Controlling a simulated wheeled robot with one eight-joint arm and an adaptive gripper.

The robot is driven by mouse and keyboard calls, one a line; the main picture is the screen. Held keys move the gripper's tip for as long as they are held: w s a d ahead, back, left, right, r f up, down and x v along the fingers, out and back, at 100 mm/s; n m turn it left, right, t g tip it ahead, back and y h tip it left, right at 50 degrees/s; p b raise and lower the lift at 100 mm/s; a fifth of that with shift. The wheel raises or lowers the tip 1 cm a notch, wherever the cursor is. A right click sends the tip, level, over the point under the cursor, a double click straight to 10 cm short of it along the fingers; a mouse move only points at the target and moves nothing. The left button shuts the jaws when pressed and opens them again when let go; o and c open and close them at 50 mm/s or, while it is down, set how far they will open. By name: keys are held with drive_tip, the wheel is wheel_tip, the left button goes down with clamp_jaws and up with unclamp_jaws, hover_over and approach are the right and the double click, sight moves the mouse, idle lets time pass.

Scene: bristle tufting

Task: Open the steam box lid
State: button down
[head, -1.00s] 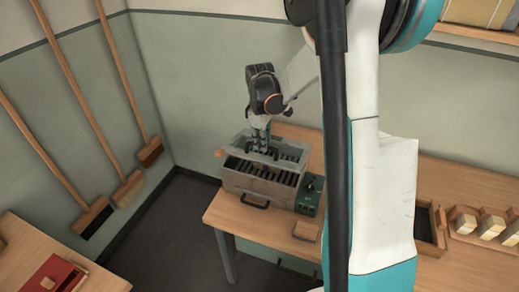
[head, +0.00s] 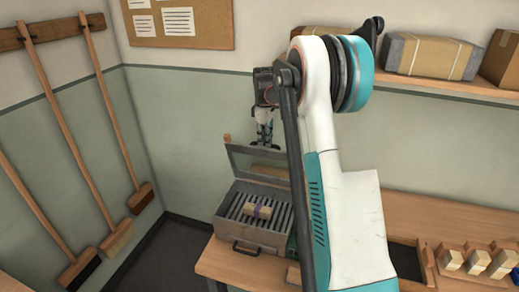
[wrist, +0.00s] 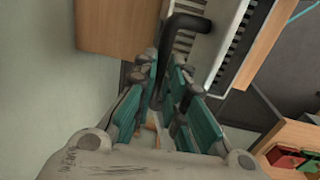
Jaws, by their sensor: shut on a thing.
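The grey steam box (head: 228,220) stands on the wooden bench. Its lid (head: 240,160), a grey frame with a window, stands raised at the back. My gripper (head: 264,142) is at the top edge of the lid. In the wrist view my gripper (wrist: 165,72) has its teal fingers closed around a dark bent handle (wrist: 187,22). The exact contact is partly hidden by the fingers. The slats also show beyond the handle.
A wooden bench (head: 210,268) carries the box, with a dark tray (head: 405,262) and several wooden blocks (head: 478,262) at right. Brooms (head: 60,110) hang on the left wall. A shelf with parcels (head: 430,57) is above at right. My arm hides part of the bench.

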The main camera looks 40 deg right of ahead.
drive_tip(key=w+d+f, duration=0.2)
drive_tip(key=w+d, duration=0.2)
drive_tip(key=d, duration=0.1)
drive_tip(key=shift+d+f, duration=0.2)
drive_tip(key=shift+d, duration=0.1)
drive_tip(key=shift+w+p, duration=0.1)
drive_tip(key=shift+p, duration=0.2)
drive_tip(key=c, duration=1.6)
unclamp_jaws()
drive_tip(key=shift+a+r, duration=0.15)
drive_tip(key=shift+a, duration=0.05)
wheel_tip(320, 180, up, 12)
drive_tip(key=shift+s+a, duration=0.2)
drive_tip(key=shift+a, duration=0.1)
